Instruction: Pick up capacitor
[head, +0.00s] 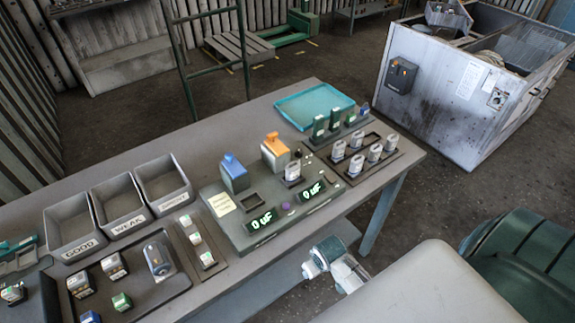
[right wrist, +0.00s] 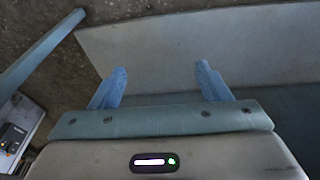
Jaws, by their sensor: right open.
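Several silver capacitor-like cylinders (head: 356,165) stand upright in a dark tray (head: 352,180) at the right end of the grey workbench in the head view. Another similar silver piece (head: 292,171) stands beside the orange-topped block on the test unit. Which one is the task's capacitor, I cannot tell. My right gripper (right wrist: 160,82) shows in the right wrist view with two blue fingers spread apart and nothing between them. A white and teal arm part, likely my right arm, shows below the bench's front edge in the head view. My left gripper is not in view.
The test unit (head: 236,226) has two green displays and blue and orange blocks. Bins marked GOOD and WEAK (head: 117,205) and a third bin stand left. A parts tray (head: 180,281) is in front of them. A teal tray (head: 315,106) lies at the back right.

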